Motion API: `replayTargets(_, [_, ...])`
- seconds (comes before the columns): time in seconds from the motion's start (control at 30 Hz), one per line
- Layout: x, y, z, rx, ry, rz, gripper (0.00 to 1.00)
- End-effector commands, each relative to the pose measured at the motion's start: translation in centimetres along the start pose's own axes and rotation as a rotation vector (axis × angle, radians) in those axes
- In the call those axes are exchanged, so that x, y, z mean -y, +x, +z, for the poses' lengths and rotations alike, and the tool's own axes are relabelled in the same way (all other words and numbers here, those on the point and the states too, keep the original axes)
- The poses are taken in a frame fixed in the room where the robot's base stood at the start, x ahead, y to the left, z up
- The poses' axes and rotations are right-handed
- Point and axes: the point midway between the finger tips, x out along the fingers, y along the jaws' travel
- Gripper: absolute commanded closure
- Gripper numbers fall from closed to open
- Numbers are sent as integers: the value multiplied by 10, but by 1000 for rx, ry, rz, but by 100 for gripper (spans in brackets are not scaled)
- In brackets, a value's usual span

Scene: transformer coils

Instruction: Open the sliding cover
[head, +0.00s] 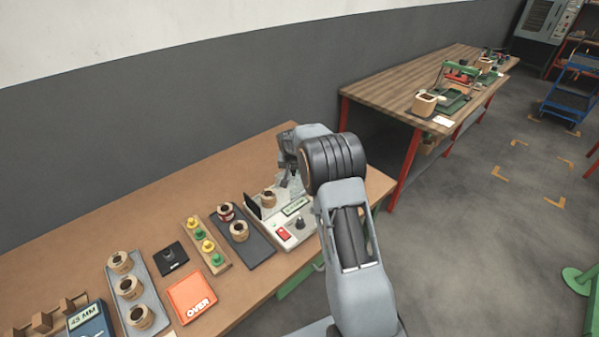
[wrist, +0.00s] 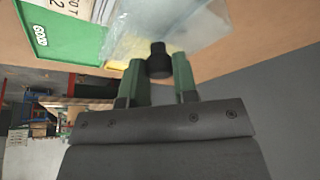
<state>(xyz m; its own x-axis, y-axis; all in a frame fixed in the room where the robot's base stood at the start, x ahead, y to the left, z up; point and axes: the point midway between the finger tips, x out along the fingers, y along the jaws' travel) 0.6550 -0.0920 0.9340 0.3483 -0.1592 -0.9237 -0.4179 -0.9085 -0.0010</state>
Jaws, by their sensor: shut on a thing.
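My gripper (wrist: 158,72) has its green fingers on both sides of a black knob (wrist: 158,52) and is shut on it. The knob sits at the edge of a clear, see-through panel (wrist: 185,22), which looks like the sliding cover. How far the cover is open cannot be told. In the head view my gripper (head: 287,180) is low over the back of a grey tester (head: 297,235) with a green display, a red switch and a dial. A wound coil (head: 268,199) stands on the tester beside a black upright plate (head: 253,206). My arm hides the tester's right side.
Left of the tester are a dark tray (head: 257,252) with two coils, a wooden rack (head: 206,244) of yellow and green pieces, and an orange OVER tray (head: 192,295). A green GOOD tray (wrist: 65,30) lies near the panel in the wrist view.

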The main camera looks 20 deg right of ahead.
Motion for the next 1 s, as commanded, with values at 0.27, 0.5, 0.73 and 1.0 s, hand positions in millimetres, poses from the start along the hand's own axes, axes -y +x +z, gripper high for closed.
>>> replayTargets(0.27, [2,0,0,0,-6,-2,100])
replayTargets(0.5, [-1,0,-1,0,-1,0,54])
replayTargets(0.73, [-2,0,-1,1,0,1,48])
replayTargets(1.0, [-1,-18,-1,-2,-1,0,48])
